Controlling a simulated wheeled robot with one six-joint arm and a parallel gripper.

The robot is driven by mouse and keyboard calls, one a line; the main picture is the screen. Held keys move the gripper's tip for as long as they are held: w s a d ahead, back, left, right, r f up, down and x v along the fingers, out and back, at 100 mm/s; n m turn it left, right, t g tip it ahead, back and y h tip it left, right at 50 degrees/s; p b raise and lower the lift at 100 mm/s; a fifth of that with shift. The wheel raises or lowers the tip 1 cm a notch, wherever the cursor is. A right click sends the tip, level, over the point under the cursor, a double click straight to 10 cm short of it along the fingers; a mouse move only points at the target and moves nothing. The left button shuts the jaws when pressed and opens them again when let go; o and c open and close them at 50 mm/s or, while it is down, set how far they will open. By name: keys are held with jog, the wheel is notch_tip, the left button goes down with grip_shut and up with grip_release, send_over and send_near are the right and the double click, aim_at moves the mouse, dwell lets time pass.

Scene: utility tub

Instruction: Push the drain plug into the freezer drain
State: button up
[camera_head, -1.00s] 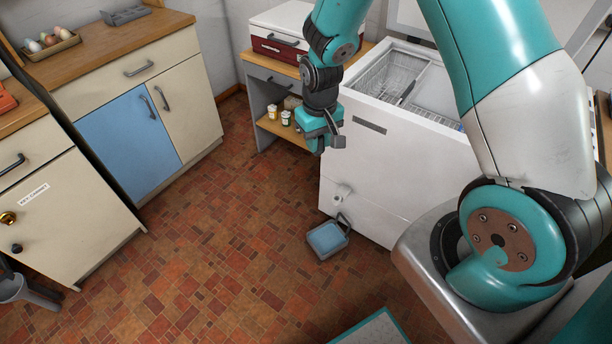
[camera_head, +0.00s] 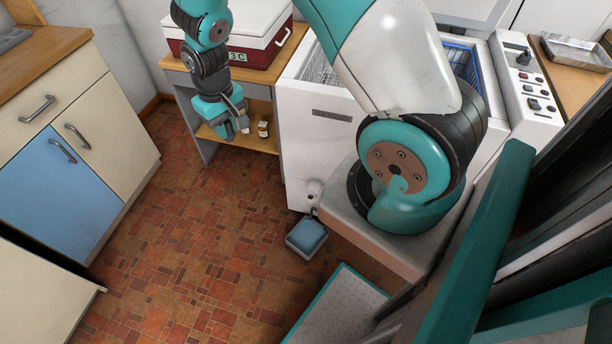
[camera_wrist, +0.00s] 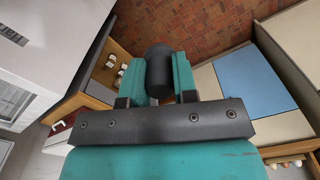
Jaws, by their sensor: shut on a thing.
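My gripper (camera_head: 236,118) hangs at upper left in the head view, in front of the low shelf and left of the freezer. In the wrist view, its two teal fingers are shut on a dark, round-ended cylinder, the drain plug (camera_wrist: 158,72). The white freezer (camera_head: 300,140) stands right of the gripper, partly hidden behind my arm. A small pale drain spout (camera_head: 314,188) sticks out low on its front. The drain's opening is too small to make out. The plug is well apart from the spout and above it.
A blue, water-coloured tray (camera_head: 306,234) sits on the tiled floor below the spout. A wooden-topped shelf (camera_head: 262,143) with small jars and a red-and-white cooler (camera_head: 240,42) stands beside the freezer. Cabinets (camera_head: 50,165) line the left. The floor between is clear.

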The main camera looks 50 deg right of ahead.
jog(key=s+d+f+m+b, duration=0.2)
jog(key=d+f+m+b, duration=0.3)
jog(key=f+b, duration=1)
jog(key=s+d+f+m+b, duration=0.2)
jog(key=d+f+m+b, duration=0.4)
jog(key=d+f+b, duration=0.4)
jog(key=s+d+f+m+b, duration=0.3)
jog(key=d+f+m+b, duration=0.3)
jog(key=f+b, duration=1.5)
jog(key=shift+d+f+b, duration=0.15)
jog(key=shift+d+b, duration=0.85)
jog(key=shift+b, duration=1.5)
jog(key=shift+p, duration=0.45)
jog(key=shift+a+f, duration=0.1)
jog(key=shift+f, duration=1.15)
jog(key=o, duration=1)
jog(key=shift+r, duration=0.1)
notch_tip(320, 180, up, 17)
jog(key=p, duration=0.8)
jog(key=shift+r+p, duration=0.1)
jog(key=shift+p, duration=0.3)
